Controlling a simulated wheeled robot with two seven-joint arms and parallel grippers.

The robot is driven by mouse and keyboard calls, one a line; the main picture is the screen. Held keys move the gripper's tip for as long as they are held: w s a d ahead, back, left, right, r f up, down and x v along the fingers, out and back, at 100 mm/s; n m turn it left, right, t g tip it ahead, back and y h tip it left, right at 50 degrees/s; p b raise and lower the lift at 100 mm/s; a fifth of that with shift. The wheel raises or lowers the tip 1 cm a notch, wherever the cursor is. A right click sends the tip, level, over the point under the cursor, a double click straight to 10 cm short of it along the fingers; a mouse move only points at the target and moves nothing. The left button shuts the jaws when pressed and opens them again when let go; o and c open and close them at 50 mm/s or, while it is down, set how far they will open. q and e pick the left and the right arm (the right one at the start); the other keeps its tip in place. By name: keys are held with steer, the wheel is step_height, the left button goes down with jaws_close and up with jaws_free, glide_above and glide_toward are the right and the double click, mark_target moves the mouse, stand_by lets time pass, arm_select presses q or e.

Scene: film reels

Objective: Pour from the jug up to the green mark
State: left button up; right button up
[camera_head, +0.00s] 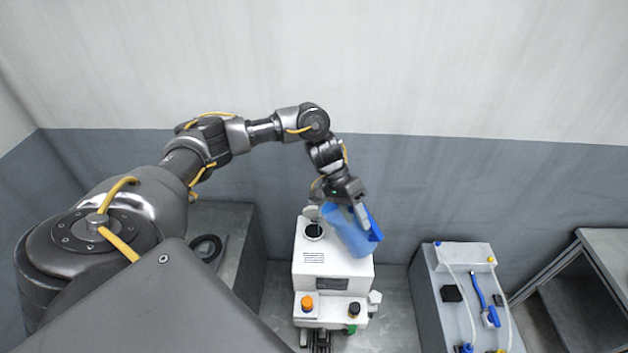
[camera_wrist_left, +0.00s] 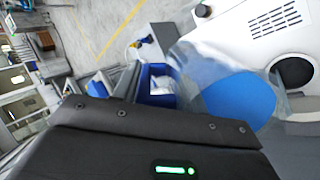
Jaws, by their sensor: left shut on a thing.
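A translucent blue jug (camera_head: 345,232) with a darker blue handle (camera_head: 374,226) hangs tilted from my left gripper (camera_head: 354,200), above the top of a white machine (camera_head: 335,268). My left gripper is shut on the jug. The machine has a dark round filler opening (camera_head: 313,231), left of the jug. In the left wrist view, the jug's clear wall and a blue surface inside it (camera_wrist_left: 240,100) show beside the dark opening (camera_wrist_left: 292,72). A small green part (camera_head: 352,329) shows low on the machine's front; I cannot tell whether it is the mark. No stream of liquid is visible.
An orange knob (camera_head: 307,303) and a black knob (camera_head: 354,309) stand on the machine's front ledge. A grey bench with a white unit (camera_head: 465,256), tubes and a blue tool is to the right. A wall is close behind.

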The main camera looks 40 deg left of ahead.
mark_target(349, 220)
arm_select(q)
steer(key=shift+a+h, duration=0.4)
steer(key=shift+h, duration=0.4)
stand_by(0.4)
steer(key=shift+s+a+f+h, duration=0.1)
steer(key=shift+a+f+h, duration=0.1)
steer(key=shift+a+h, duration=0.35)
stand_by(1.3)
steer(key=shift+a+f+h+b, duration=0.45)
steer(key=shift+h+b, duration=0.3)
steer(key=shift+h, duration=0.1)
stand_by(4.1)
